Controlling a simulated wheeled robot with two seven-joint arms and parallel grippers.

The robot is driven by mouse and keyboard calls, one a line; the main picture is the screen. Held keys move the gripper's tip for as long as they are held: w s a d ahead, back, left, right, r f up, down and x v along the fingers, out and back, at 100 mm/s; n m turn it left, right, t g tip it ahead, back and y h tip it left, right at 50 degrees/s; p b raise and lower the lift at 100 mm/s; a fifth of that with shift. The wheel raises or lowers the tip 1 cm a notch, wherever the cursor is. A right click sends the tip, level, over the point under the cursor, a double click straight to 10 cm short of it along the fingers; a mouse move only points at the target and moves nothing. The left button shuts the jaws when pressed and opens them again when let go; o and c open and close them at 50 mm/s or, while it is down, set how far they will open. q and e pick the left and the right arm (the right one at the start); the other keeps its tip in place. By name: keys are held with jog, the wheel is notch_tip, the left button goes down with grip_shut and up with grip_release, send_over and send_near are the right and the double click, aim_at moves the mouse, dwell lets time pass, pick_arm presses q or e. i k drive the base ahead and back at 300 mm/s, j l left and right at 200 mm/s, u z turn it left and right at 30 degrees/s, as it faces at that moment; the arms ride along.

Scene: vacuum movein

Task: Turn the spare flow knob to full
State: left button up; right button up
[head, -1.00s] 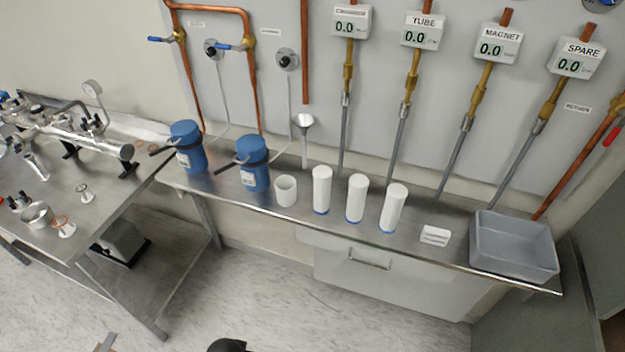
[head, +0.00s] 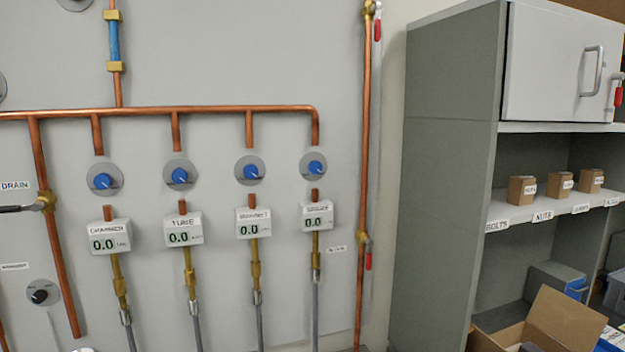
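The spare flow knob (head: 315,167) is a blue knob on a round grey plate, the rightmost in a row on the wall panel. Below it the spare meter (head: 317,215) reads 0.0. The chamber knob (head: 102,181), tube knob (head: 179,175) and magnet knob (head: 250,170) sit to its left, each above a meter reading 0.0. Neither of my grippers shows in the head view.
A copper manifold pipe (head: 200,112) runs above the knobs. A vertical copper pipe (head: 363,130) with red-handled valves stands right of the spare knob. A grey shelf cabinet (head: 448,170) with small boxes and an open cardboard box (head: 560,325) stands further right.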

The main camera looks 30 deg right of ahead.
aim_at(314, 167)
jog(key=z, duration=1)
